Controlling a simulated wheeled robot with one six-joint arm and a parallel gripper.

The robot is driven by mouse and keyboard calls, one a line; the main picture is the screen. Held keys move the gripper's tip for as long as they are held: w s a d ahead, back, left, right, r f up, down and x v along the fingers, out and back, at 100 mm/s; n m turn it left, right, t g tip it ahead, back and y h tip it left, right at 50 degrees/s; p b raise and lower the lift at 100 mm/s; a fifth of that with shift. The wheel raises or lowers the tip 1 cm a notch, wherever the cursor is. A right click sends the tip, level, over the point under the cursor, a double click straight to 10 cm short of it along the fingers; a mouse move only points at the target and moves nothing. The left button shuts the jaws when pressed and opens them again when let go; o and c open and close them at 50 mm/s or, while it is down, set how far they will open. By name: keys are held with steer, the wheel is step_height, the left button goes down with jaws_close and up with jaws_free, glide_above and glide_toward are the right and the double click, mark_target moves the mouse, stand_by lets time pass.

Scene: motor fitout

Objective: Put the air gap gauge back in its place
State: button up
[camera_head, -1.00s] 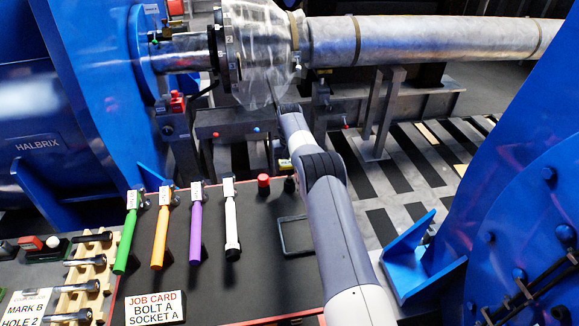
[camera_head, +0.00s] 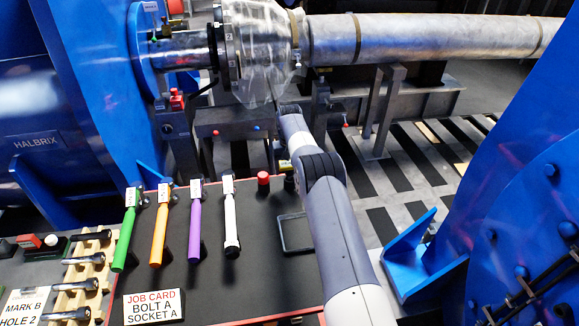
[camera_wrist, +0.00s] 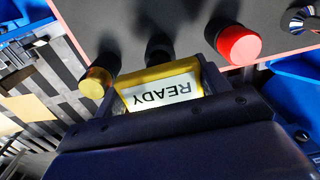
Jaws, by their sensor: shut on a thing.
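The air gap gauge, as I take it, is a yellow block (camera_wrist: 160,74) with a white READY label, upside down in the wrist view. My gripper (camera_wrist: 163,82) is shut on it, with dark fingers at its two sides. In the head view a small yellow patch of the gauge (camera_head: 285,164) shows below my gripper (camera_head: 279,148), near the bench's back edge. My forearm hides much of both. A dark, empty rectangular frame (camera_head: 295,233) lies on the bench top, left of my arm; I cannot tell whether it is the gauge's place.
A red knob (camera_head: 263,178) stands at the bench's back edge, close to the gauge. Green (camera_head: 130,227), orange (camera_head: 160,230), purple (camera_head: 195,230) and white (camera_head: 231,220) handled tools lie to the left. A job card (camera_head: 153,306) stands in front. Blue machinery (camera_head: 530,190) rises at right.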

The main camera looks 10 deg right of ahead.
steer(key=shift+f+b, duration=0.65)
steer(key=shift+f, duration=0.35)
steer(key=o, duration=1.5)
steer(key=shift+r, duration=0.1)
step_height(320, 180, up, 11)
steer(key=shift+f, duration=0.15)
steer(key=shift+f, duration=0.1)
step_height(320, 180, down, 10)
steer(key=shift+r+p, duration=0.1)
steer(key=shift+p, duration=0.25)
steer(key=shift+r, duration=0.1)
